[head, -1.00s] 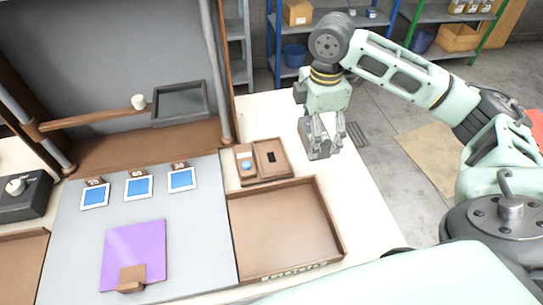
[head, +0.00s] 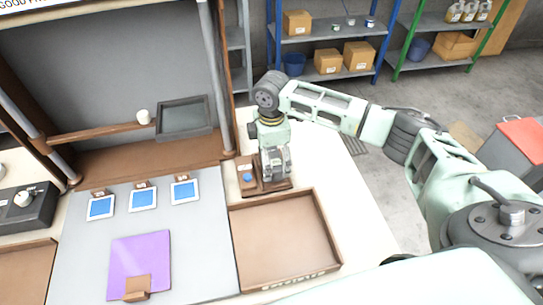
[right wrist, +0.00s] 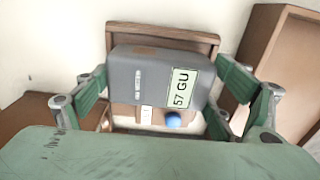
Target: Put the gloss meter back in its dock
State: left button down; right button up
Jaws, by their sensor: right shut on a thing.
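My right gripper (head: 274,160) is shut on the gloss meter, over the right part of the brown dock (head: 246,186). In the right wrist view the gloss meter (right wrist: 150,72) is a grey block with a pale green display reading 57 GU, between the fingers. The dock (right wrist: 205,38) shows around it, with a blue button (right wrist: 173,120) and a white label on its other part. The meter hides the dock's slot; I cannot tell whether it is seated or just above. My left gripper is out of view.
An empty brown tray (head: 335,250) lies just in front of the dock. On the grey mat (head: 205,250) to the left are several blue-faced cards and a purple sheet (head: 140,262) with a brown block (head: 137,288). A wooden frame post stands left of the dock.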

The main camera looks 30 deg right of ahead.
aim_at(271, 157)
jog(key=shift+f, duration=0.3)
jog(key=shift+f, duration=0.1)
jog(key=o, duration=1)
jog(key=shift+f, duration=0.1)
notch_tip(271, 157, up, 12)
jog(key=b, duration=0.2)
jog(key=shift+r+b, duration=0.2)
jog(key=shift+b, duration=0.1)
